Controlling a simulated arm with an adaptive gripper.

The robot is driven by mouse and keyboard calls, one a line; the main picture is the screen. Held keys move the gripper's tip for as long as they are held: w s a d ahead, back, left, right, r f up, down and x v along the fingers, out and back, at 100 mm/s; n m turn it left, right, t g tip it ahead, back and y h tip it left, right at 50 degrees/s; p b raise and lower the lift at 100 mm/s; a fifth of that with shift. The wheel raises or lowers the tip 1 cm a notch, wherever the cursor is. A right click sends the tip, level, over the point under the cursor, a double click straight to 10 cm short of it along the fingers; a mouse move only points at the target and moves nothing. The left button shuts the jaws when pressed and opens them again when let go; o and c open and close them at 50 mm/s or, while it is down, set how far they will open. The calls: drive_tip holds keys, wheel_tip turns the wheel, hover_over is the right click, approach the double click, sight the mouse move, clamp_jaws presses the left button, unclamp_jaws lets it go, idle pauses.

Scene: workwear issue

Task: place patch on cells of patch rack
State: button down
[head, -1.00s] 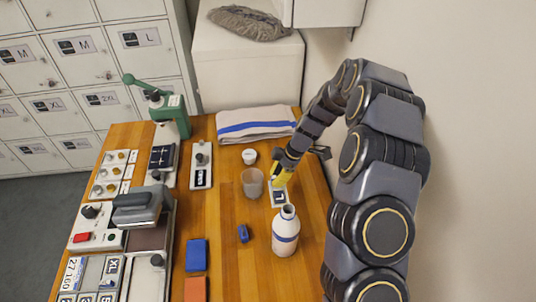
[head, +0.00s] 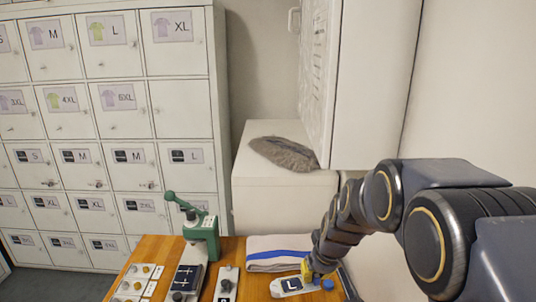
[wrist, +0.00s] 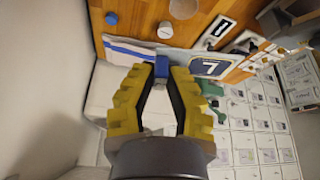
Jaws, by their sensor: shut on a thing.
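The patch (head: 292,284) is a dark square marked L with a pale border, low in the head view. It also shows in the wrist view (wrist: 208,68), upside down, just right of the fingertips. My gripper (head: 312,270) has yellow fingers and is at the patch's right side. In the wrist view my gripper (wrist: 161,74) is closed at the tips on a small blue piece beside the patch, apparently part of it. I cannot tell the patch's exact height above the bench. I cannot make out the patch rack in the current views.
A folded towel (head: 275,246) with a blue stripe lies behind the patch. A green press (head: 203,230) stands to the left. Lockers (head: 90,115) and a white cabinet (head: 368,80) rise behind; a wall bounds the right.

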wheel_tip(320, 180, up, 7)
drive_tip(key=m+h, duration=0.1)
drive_tip(key=m, duration=0.1)
drive_tip(key=w+a+r+n+g+y, duration=0.15)
drive_tip(key=a+n, duration=0.25)
drive_tip(key=a, duration=0.9)
drive_tip(key=w+a+n+t+y, duration=0.1)
drive_tip(key=w+a+n+y, duration=0.2)
drive_tip(key=a, duration=0.9)
drive_tip(key=s+a+f+n+g, duration=0.15)
drive_tip(key=s+a+n, duration=0.35)
drive_tip(key=s+a, duration=0.5)
drive_tip(key=s+a+f+n+g, duration=0.15)
drive_tip(key=s+a+n, duration=0.45)
drive_tip(key=a, duration=0.8)
drive_tip(key=shift+g, duration=0.45)
drive_tip(key=f, duration=3)
drive_tip(key=shift+d+f, duration=0.2)
drive_tip(key=shift+f, duration=0.05)
drive_tip(key=shift+f, duration=0.35)
